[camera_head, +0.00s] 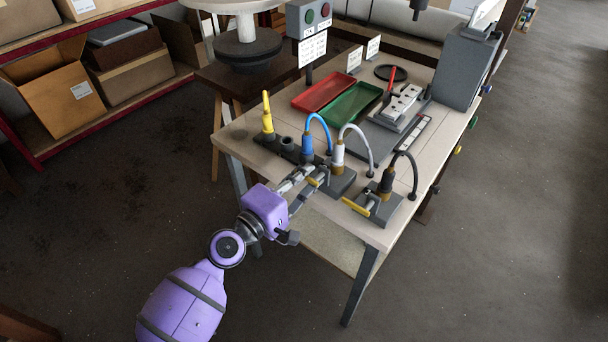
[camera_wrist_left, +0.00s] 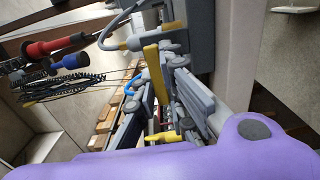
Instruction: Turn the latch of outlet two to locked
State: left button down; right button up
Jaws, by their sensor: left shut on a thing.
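Grey outlet blocks with yellow latches stand along the table's near edge. My left gripper (camera_head: 314,180) is at the middle block (camera_head: 341,182), by the white plug (camera_head: 338,156). Its fingers are closed around a yellow latch (camera_head: 319,177). In the wrist view the yellow latch (camera_wrist_left: 155,75) stands between the fingers. The right block (camera_head: 380,205) carries the black plug (camera_head: 386,184) and another yellow latch (camera_head: 356,207), turned out toward the near side. Outlet numbers are not readable, and the fingers partly hide the held latch. My right gripper is not in view.
A blue plug (camera_head: 307,146) and a yellow plug (camera_head: 267,115) stand to the left. Arched hoses rise close around the gripper. Behind are a red tray (camera_head: 322,90), a green tray (camera_head: 352,103) and a grey box (camera_head: 463,65). The floor at right is clear.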

pick_arm(q)
jog(key=c, duration=1.8)
grip_release()
jog(key=v, duration=1.2)
